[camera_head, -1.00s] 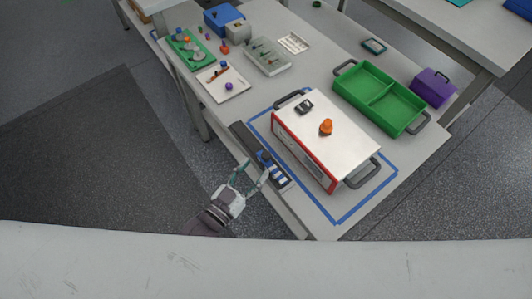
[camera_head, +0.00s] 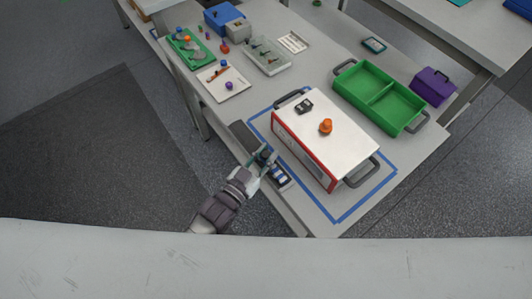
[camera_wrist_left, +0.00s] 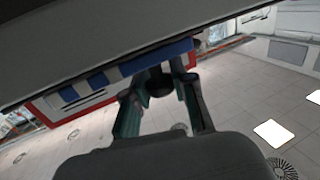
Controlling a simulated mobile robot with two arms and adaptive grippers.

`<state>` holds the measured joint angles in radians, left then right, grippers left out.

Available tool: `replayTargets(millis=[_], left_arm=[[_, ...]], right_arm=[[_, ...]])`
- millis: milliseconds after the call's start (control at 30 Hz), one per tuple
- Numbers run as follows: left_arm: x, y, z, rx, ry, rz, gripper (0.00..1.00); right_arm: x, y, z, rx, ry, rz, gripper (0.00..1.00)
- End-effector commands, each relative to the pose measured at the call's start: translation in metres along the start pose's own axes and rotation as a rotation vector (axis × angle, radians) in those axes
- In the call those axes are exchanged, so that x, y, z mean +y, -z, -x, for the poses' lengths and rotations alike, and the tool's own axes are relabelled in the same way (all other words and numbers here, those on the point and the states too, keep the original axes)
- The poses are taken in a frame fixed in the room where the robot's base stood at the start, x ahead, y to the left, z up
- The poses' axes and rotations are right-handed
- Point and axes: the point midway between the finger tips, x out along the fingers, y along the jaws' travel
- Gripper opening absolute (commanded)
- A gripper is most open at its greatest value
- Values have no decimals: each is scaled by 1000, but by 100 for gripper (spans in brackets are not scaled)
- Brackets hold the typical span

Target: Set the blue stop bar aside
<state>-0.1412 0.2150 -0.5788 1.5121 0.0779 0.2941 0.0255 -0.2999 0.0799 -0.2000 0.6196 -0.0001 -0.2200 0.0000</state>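The blue stop bar (camera_head: 281,177), with blue and white stripes, lies at the table's front edge before the white and red cycler (camera_head: 325,140). The left wrist view shows its striped face (camera_wrist_left: 128,72) close up, with a dark round knob (camera_wrist_left: 160,83) sticking out from it. My left gripper (camera_head: 262,163) is at the bar, and its fingers (camera_wrist_left: 160,92) stand on both sides of the knob. They look open, with a small gap beside the knob. The gripper hides part of the bar in the head view. My right gripper is not in view.
Blue tape (camera_head: 341,216) frames the cycler. A green two-part tray (camera_head: 376,99) and a purple box (camera_head: 434,87) stand behind it. A grey organizer (camera_head: 267,56), a white board (camera_head: 223,84) and a green board (camera_head: 190,50) are at the far left. Free table lies left of the cycler.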

Motion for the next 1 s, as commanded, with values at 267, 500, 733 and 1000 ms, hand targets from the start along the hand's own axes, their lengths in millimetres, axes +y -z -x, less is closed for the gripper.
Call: replayTargets(millis=[267, 500, 733, 1000], left_arm=[[0, 0, 0, 0, 0, 0, 0], [-24, -2, -8, 1, -1, -7, 0], [-89, -3, -29, 2, 0, -10, 0], [-127, -1, -41, 0, 0, -2, 0]], right_arm=[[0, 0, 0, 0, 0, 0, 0], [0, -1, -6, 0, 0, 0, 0], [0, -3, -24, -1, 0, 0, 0], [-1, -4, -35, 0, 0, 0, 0]])
